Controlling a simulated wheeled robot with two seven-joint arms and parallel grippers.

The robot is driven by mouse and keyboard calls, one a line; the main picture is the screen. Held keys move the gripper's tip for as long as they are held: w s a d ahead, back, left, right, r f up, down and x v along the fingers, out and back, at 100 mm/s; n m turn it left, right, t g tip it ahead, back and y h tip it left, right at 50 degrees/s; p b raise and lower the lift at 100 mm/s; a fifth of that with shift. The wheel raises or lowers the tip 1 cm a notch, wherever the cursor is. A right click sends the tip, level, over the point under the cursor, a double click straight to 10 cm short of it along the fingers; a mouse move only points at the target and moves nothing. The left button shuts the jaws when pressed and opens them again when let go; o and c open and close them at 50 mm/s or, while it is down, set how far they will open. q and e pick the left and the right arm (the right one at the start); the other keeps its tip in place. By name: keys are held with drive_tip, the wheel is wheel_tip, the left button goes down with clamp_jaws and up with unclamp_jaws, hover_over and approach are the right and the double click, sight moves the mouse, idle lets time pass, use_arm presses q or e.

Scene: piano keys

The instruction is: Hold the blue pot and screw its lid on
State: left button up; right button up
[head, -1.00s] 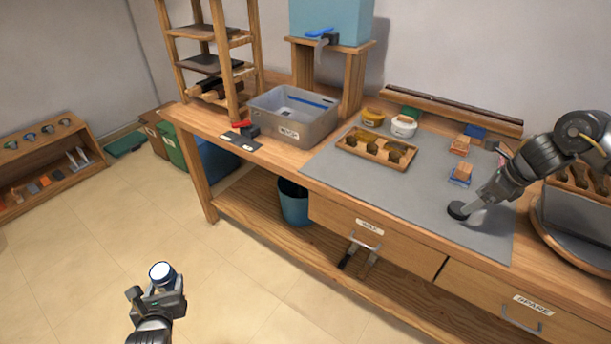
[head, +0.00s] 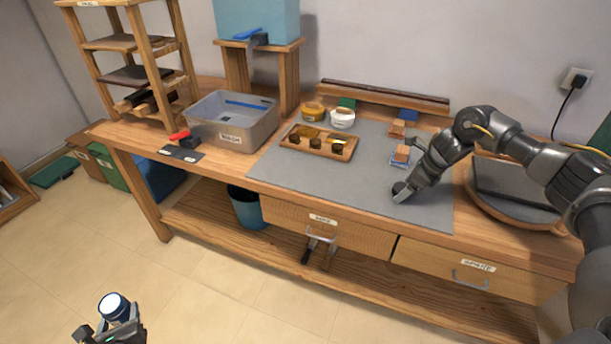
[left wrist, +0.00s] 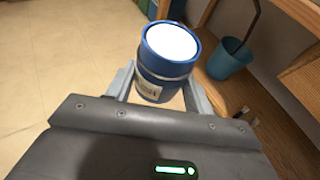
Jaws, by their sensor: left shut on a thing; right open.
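The blue pot (head: 113,308) is upright in my left gripper (head: 110,332), low at the left of the head view, in front of the bench and clear of it. In the left wrist view, the blue pot (left wrist: 168,58) sits between both fingers (left wrist: 158,88). It shows a pale label and a bright white round top. No lid is seen on it. A dark round piece (head: 399,188), perhaps the lid, lies on the grey mat. My right gripper (head: 406,189) is open right at this piece. Its fingers partly hide it, and contact cannot be told.
The workbench holds a grey bin (head: 232,122), a wooden tray (head: 339,148) with dark pieces, yellow (head: 313,112) and white (head: 342,118) pots, and small wooden blocks. A round turntable (head: 513,193) is beside my right arm. The mat's front middle is clear.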

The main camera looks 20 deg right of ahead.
drive_tip(key=c, duration=1.1)
drive_tip(key=shift+o, duration=0.2)
